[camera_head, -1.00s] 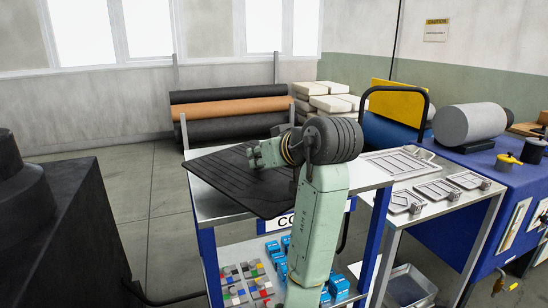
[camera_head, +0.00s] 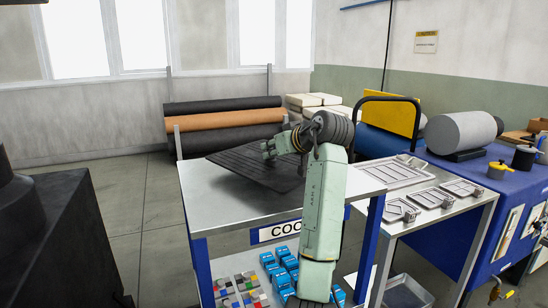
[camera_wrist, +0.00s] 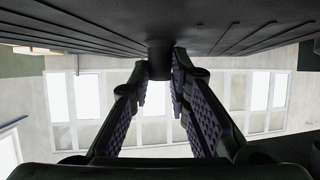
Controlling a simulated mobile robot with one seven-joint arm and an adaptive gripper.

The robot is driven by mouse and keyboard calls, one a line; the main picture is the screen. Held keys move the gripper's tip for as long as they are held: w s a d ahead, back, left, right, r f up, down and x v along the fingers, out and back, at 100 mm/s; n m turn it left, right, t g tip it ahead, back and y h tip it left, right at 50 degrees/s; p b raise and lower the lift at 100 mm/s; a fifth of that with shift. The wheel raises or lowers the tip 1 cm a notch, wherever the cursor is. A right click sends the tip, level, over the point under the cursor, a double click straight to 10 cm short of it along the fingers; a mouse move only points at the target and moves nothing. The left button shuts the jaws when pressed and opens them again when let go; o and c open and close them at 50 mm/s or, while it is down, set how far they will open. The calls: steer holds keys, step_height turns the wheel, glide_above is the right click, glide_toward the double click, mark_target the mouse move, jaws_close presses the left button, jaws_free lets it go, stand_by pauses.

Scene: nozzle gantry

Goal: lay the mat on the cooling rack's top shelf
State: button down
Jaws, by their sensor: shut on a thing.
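The mat is a dark, ribbed sheet (camera_head: 240,164) over the back part of the cooling rack's top shelf (camera_head: 225,208). I cannot tell whether it touches the shelf or hangs just above it. My gripper (camera_head: 268,151) is at the mat's upper side, partly hidden by my arm. In the wrist view, the mat's ribbed face (camera_wrist: 70,25) fills the top of the picture. The fingers of my gripper (camera_wrist: 160,72) are closed around a short dark knob (camera_wrist: 160,56) on the mat. My arm hides the mat's right part in the head view.
Blue boxes (camera_head: 283,268) and small coloured blocks (camera_head: 240,287) sit on the rack's lower shelf. A side table with metal trays (camera_head: 395,172) stands close on the right. A dark machine (camera_head: 60,235) stands at left. The front of the top shelf is bare.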

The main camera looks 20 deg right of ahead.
mark_target(274, 160)
steer(key=shift+w+d+f+p, duration=0.15)
steer(key=shift+f+p, duration=0.15)
steer(key=shift+f, duration=0.55)
steer(key=shift+w+d+f+p, duration=0.1)
steer(key=shift+f+p, duration=0.2)
steer(key=shift+f, duration=0.55)
steer(key=c, duration=1.5)
jaws_free()
steer(key=shift+f, duration=0.15)
steer(key=b+v, duration=0.3)
steer(key=v, duration=0.9)
